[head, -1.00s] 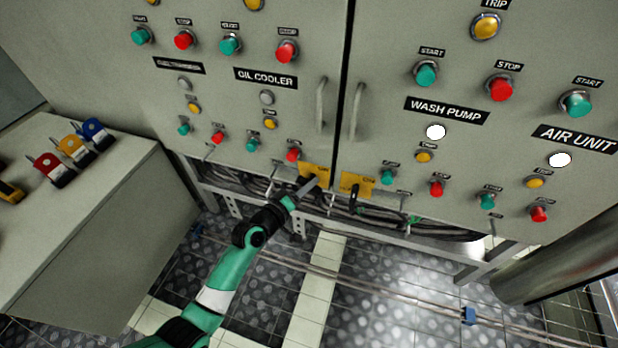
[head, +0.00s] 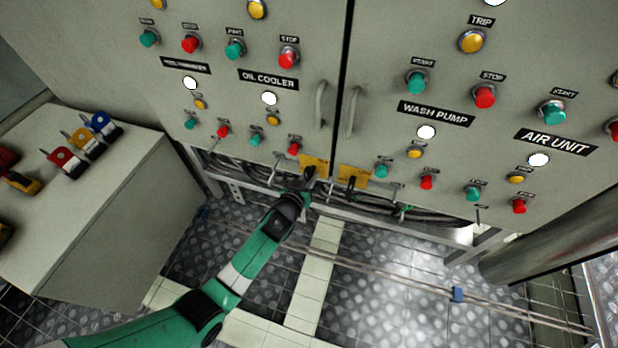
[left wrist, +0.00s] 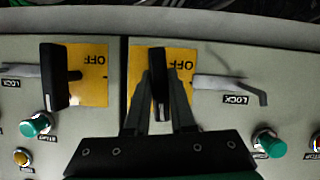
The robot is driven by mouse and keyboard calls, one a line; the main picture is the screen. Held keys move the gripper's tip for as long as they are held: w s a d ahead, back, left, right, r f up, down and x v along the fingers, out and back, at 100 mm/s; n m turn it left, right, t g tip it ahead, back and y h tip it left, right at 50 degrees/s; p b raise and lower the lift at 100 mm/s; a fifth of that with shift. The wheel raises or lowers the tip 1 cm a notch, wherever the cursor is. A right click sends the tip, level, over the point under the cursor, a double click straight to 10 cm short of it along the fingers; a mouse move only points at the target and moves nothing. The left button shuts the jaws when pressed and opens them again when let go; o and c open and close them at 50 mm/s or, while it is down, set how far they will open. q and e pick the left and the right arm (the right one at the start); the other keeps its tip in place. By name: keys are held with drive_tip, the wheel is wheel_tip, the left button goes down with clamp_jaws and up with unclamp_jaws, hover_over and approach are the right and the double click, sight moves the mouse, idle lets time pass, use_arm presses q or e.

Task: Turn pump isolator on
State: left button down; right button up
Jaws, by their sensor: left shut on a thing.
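Two yellow isolator plates sit at the cabinet's lower edge, a left one (head: 318,164) and a right one (head: 354,175). My left gripper (head: 308,176) is at the left plate. In the left wrist view, where writing is upside down, my left gripper (left wrist: 160,88) is shut on a black isolator handle (left wrist: 159,62), one finger on each side. The handle stands lengthwise in that picture, and OFF shows beside it on its plate (left wrist: 183,62). The other black handle (left wrist: 54,75) is free, also beside OFF. No pump name is readable on either plate. My right gripper is not in view.
Grey lock levers (left wrist: 235,85) stick out beside the plates. Cabinet door handles (head: 321,105) stand above. Cables and a frame rail (head: 410,210) run below. A bench (head: 120,165) with padlocks (head: 100,123) is at left.

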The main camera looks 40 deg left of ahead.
use_arm(q)
drive_tip(key=shift+m+y+b, duration=0.4)
drive_tip(key=shift+m, duration=0.1)
idle(0.3)
drive_tip(key=c, duration=0.8)
unclamp_jaws()
drive_tip(key=shift+o, duration=0.2)
drive_tip(key=shift+g, duration=0.3)
drive_tip(key=shift+s+d+r, duration=0.15)
drive_tip(key=shift+s+r, duration=0.05)
drive_tip(key=shift+s, duration=0.05)
drive_tip(key=p+v, duration=0.4)
drive_tip(key=v, duration=0.7)
